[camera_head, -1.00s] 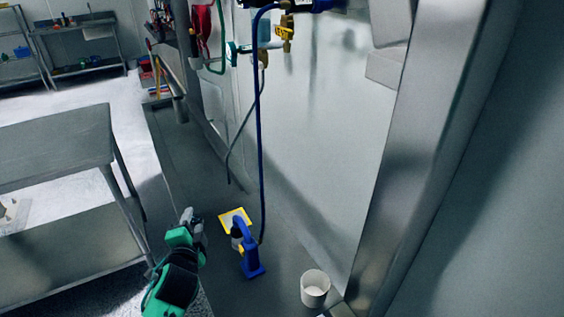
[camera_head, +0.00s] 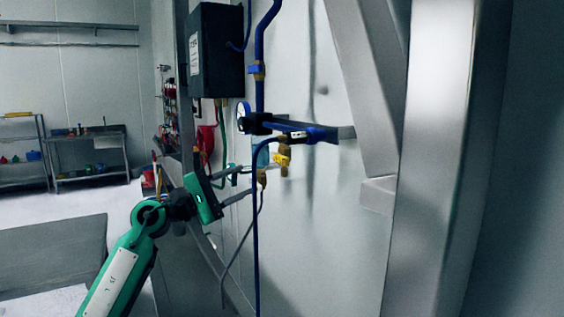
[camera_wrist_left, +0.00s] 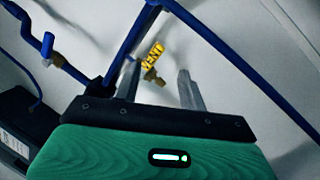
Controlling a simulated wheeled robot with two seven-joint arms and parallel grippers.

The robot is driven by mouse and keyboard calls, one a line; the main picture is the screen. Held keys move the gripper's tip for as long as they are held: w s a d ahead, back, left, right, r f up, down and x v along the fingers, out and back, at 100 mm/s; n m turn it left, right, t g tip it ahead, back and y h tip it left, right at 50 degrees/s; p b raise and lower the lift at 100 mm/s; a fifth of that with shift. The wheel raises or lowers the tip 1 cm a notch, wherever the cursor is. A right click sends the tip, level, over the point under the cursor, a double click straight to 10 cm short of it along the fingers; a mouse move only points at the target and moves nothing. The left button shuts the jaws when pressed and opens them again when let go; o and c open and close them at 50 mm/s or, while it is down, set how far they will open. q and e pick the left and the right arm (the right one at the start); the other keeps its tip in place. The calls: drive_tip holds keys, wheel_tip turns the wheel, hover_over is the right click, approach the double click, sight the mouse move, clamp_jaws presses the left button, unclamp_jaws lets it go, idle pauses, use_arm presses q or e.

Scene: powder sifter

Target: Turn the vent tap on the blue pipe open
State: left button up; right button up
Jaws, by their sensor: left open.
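The vent tap (camera_head: 282,159) has a yellow handle and brass body, and hangs below the blue pipe assembly (camera_head: 300,131) on the wall. In the left wrist view the yellow tap handle (camera_wrist_left: 153,56), lettered "VENT", shows beyond and between the fingertips. My left gripper (camera_head: 240,184) is raised to the left of the tap, its fingers pointing toward it. It is open and empty, apart from the tap, also in the left wrist view (camera_wrist_left: 158,80). My right gripper is not in view.
A black box (camera_head: 216,50) is mounted above left of the pipe. A blue hose (camera_head: 256,230) and a grey hose (camera_head: 240,247) hang below the tap. A steel column (camera_head: 435,150) stands at the right. A shelf (camera_head: 90,160) is far back left.

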sight(279, 161)
use_arm(q)
drive_tip(key=w+d+r+m+y+p, duration=0.1)
drive_tip(key=w+d, duration=0.2)
drive_tip(key=w+d+r+m+y+p, duration=0.1)
drive_tip(key=w+d+m, duration=0.1)
drive_tip(key=d, duration=0.1)
drive_tip(key=w+d+r+m+g+p, duration=0.1)
drive_tip(key=w+d+p, duration=0.1)
drive_tip(key=w, duration=0.1)
drive_tip(key=shift+w+d+r+m+y, duration=0.2)
drive_tip(key=shift+w+d+m+y, duration=0.1)
drive_tip(key=shift+w+d+y, duration=0.1)
drive_tip(key=shift+w+d+f, duration=0.1)
drive_tip(key=shift+w+d, duration=0.15)
drive_tip(key=shift+d, duration=0.2)
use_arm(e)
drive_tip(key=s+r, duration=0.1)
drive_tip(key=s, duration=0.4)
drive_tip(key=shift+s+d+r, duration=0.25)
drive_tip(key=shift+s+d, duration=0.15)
use_arm(q)
clamp_jaws()
